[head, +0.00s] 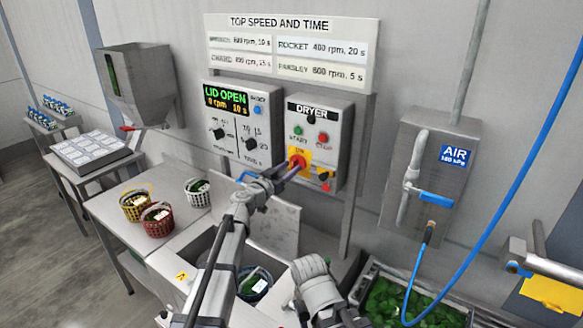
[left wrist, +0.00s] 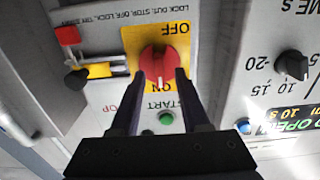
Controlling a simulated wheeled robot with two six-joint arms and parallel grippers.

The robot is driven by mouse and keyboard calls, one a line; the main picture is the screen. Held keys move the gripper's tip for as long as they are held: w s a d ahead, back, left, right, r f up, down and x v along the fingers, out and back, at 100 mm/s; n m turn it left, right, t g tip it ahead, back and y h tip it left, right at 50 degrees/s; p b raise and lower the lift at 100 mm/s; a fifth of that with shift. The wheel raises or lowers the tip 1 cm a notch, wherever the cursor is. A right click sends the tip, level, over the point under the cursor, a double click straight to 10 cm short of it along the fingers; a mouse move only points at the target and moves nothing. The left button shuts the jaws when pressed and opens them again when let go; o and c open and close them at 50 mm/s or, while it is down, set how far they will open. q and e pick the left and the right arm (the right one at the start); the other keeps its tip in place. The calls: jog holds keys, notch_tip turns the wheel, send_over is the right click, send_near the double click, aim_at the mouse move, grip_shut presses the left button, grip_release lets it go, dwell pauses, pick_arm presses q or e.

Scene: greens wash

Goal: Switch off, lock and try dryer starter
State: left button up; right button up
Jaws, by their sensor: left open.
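The dryer starter box (head: 335,112) is on the wall, with a green START button (head: 298,130), a red STOP button (head: 323,138) and a red rotary switch (head: 299,160) on a yellow plate. In the left wrist view, upside down, the red switch (left wrist: 156,63) has its white mark toward ON. My right gripper is not identifiable.
The spinner panel (head: 235,118) left of the starter reads LID OPEN. An air panel (head: 430,180) with a blue-handled valve and blue hose is at the right. Baskets (head: 157,219) stand on the left table. A crate of greens (head: 415,300) is low right.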

pick_arm(q)
jog(key=shift+x, duration=0.75)
jog(key=shift+c, duration=0.3)
grip_shut()
